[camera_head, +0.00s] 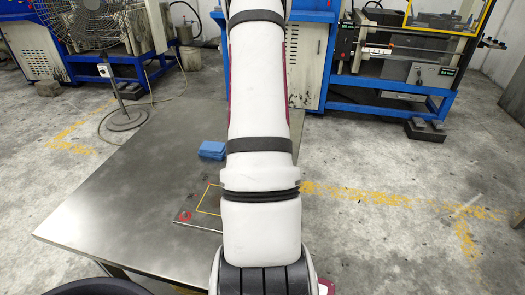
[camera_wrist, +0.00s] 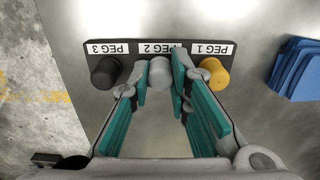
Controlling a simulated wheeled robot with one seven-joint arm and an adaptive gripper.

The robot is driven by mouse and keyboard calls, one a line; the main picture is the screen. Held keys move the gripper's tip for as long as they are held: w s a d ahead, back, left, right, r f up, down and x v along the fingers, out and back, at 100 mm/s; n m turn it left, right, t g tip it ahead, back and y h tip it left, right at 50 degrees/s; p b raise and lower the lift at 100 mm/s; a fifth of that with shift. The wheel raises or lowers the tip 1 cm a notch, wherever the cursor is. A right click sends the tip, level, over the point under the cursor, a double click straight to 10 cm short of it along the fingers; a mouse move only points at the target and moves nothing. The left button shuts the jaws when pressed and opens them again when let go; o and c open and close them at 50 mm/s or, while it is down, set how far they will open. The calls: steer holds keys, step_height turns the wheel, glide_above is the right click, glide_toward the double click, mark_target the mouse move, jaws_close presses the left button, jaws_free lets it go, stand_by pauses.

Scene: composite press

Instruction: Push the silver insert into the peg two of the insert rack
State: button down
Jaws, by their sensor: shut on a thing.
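The insert rack (camera_wrist: 125,47) is a dark plate on the metal table, with white labels for pegs 1, 2 and 3 that read upside down in the wrist view. The silver insert (camera_wrist: 159,70) is at the peg two label, between the fingertips of my gripper (camera_wrist: 160,82). My gripper is shut on the silver insert, with teal pads on either side of it. I cannot tell how far down the insert sits. In the head view, my own arm hides the rack, the insert and the gripper.
A black insert (camera_wrist: 105,72) stands at peg three and a yellow insert (camera_wrist: 213,73) at peg one, both close to my fingers. Blue stacked pieces (camera_wrist: 298,68) lie to the right. The metal table (camera_head: 130,215) is clear at left.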

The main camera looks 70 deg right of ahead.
steer(key=c, duration=1.4)
jaws_free()
step_height(320, 180, up, 12)
steer(key=shift+f, duration=0.1)
